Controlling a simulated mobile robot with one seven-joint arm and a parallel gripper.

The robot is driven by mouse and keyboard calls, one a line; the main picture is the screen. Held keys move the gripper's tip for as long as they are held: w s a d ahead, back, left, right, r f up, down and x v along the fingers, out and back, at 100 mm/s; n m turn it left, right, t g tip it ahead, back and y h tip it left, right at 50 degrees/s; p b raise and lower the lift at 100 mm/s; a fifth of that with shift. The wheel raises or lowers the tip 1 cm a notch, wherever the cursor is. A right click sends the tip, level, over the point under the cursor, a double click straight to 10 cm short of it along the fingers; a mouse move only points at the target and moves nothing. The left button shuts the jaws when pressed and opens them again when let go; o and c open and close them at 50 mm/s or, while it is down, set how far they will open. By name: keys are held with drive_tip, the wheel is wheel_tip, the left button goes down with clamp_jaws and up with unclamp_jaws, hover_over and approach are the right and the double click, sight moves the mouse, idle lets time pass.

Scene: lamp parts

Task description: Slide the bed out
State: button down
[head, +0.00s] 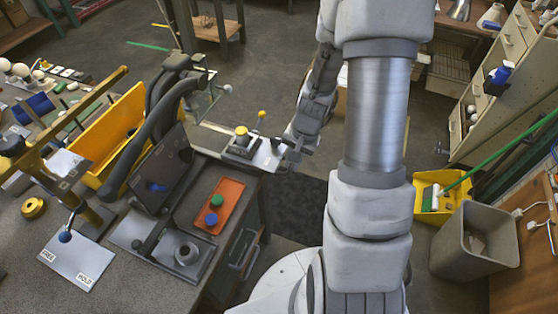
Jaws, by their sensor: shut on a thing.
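A small grey bed (265,157) shows right of the bench's back corner, in the middle of the head view. It carries a round yellow-topped part (242,132), and a thin post with a yellow ball (262,114) stands beside it. My gripper (284,150) is at the bed's right end and is shut on it; the fingers are small and partly hidden, so the exact grip point cannot be told. A black machine frame with a dark tilted panel (160,170) stands on the bench left of the bed.
An orange tray (217,205) with green and blue knobs lies on the bench (130,290). A yellow bin (115,135) and a lever plate (75,262) are farther left.

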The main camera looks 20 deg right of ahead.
drive_tip(key=shift+s+d, duration=0.2)
drive_tip(key=c, duration=0.9)
unclamp_jaws()
drive_tip(key=shift+s+d, duration=0.1)
drive_tip(key=shift+o, duration=0.2)
wheel_tip(320, 180, up, 17)
drive_tip(key=s+d+p, duration=0.2)
drive_tip(key=shift+r, duration=0.15)
